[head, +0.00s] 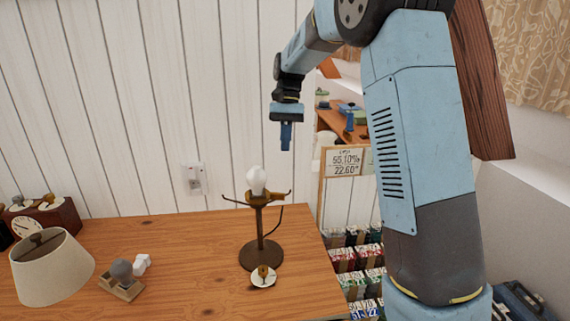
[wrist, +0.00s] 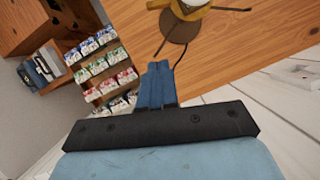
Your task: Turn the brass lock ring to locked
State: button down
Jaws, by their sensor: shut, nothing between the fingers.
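A lamp stand (head: 260,222) with a dark round base is upright on the wooden desk, with a white bulb (head: 257,180) at its top. A brass-coloured part (head: 275,197) shows just below the bulb, between thin side arms; it looks like the lock ring, but its setting is too small to read. In the wrist view a yellowish ring-like part (wrist: 190,12) is cut by the top edge. My gripper (head: 286,146) is shut and empty, in the air above and slightly right of the bulb, apart from the lamp. Its blue fingers also show in the wrist view (wrist: 157,68).
A white disc with a brass piece (head: 263,278) lies in front of the lamp base. A lampshade (head: 50,268), a small wooden stand with a grey knob (head: 121,280) and a white block (head: 141,264) are at left. Racks of small boxes (head: 352,258) stand beyond the desk's right edge.

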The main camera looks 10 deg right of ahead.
aim_at(277, 196)
jog(key=x, duration=0.9)
jog(key=shift+s+f, duration=0.2)
jog(key=shift+f, duration=0.15)
jog(key=s, duration=0.1)
jog(key=s+a, duration=0.1)
jog(key=s, duration=0.1)
jog(key=shift+s+a+r, duration=0.1)
jog(key=shift+s+r, duration=0.1)
jog(key=shift+s, duration=0.1)
